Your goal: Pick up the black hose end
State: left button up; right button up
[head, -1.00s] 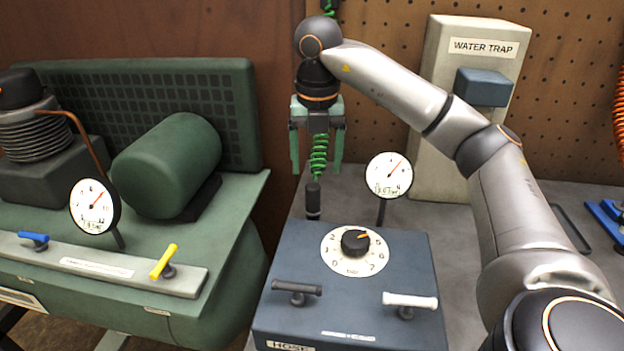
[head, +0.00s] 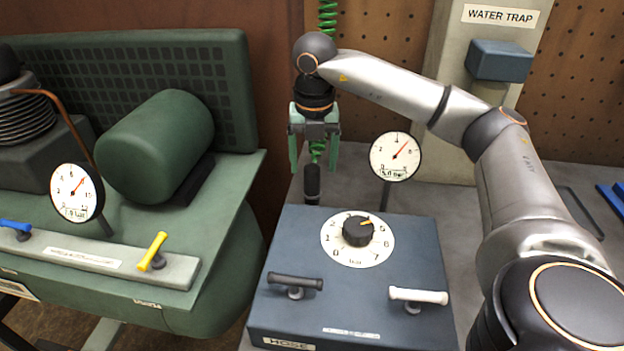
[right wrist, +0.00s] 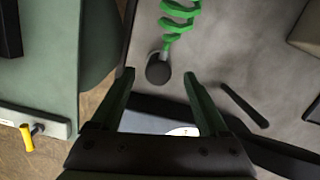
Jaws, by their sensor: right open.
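The black hose end (head: 312,183) hangs or stands upright at the bottom of a green coiled hose (head: 327,14), just behind the dark blue box. My right gripper (head: 313,165) points down above it, with its green fingers open on either side of the hose. In the head view the fingertips reach about the top of the hose end. In the right wrist view the hose end (right wrist: 158,72) shows just beyond and between the open fingertips (right wrist: 158,80). I cannot tell whether it touches the bench. My left gripper is not in view.
A green compressor (head: 155,145) stands left. A water trap (head: 500,62) stands behind my arm.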

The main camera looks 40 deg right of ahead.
aim_at(312, 168)
jog(key=f, duration=0.4)
jog(key=shift+w+f+b, duration=0.25)
jog(key=shift+f+b, duration=0.05)
grip_shut()
dwell(0.3)
